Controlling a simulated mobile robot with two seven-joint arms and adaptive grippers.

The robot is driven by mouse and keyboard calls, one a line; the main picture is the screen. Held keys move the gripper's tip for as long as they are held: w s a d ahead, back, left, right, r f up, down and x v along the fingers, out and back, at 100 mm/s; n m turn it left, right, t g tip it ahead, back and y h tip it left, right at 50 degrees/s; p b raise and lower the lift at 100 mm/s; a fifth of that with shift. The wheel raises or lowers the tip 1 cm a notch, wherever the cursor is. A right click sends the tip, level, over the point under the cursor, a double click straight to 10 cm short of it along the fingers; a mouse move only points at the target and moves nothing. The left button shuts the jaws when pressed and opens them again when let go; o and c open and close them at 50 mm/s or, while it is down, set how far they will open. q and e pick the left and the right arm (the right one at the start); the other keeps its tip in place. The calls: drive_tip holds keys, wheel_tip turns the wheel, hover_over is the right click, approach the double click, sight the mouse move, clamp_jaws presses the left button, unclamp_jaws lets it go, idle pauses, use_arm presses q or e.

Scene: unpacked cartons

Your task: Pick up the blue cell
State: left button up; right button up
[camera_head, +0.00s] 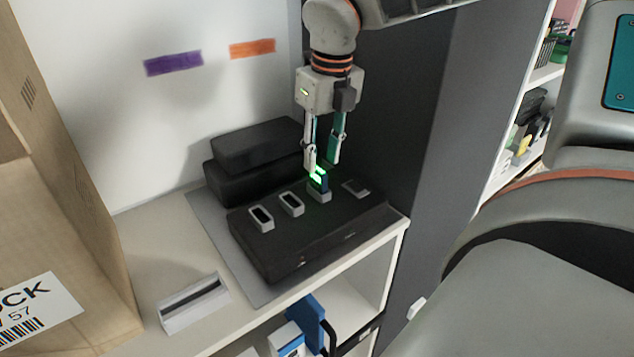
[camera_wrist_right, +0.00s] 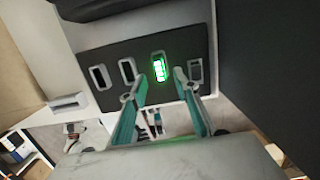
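The blue cell (camera_head: 323,184) stands upright in a slot of the black charger block (camera_head: 300,255), with a bright green light on its top. In the right wrist view the cell's lit green top (camera_wrist_right: 159,68) shows beyond the gap between the fingers. My right gripper (camera_head: 322,163) points down just above the cell, its fingers apart and nothing held. Its teal-lined fingers also show in the right wrist view (camera_wrist_right: 161,86). Whether a fingertip touches the cell cannot be told. My left gripper is not in view.
The charger's other slots hold no visible cell. Black boxes (camera_head: 255,145) are stacked behind it against the wall. A white slotted block (camera_head: 193,303) lies on the shelf's front left, and a large carton (camera_head: 65,240) stands at left. A dark panel (camera_head: 405,120) rises at right.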

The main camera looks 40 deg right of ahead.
sight(319, 169)
drive_tip(key=f, duration=0.2)
drive_tip(key=w+f, duration=0.1)
drive_tip(key=f, duration=0.2)
drive_tip(key=shift+c, duration=0.5)
clamp_jaws()
wheel_tip(319, 169, up, 20)
drive_tip(key=p, duration=0.1)
drive_tip(key=shift+d, duration=0.15)
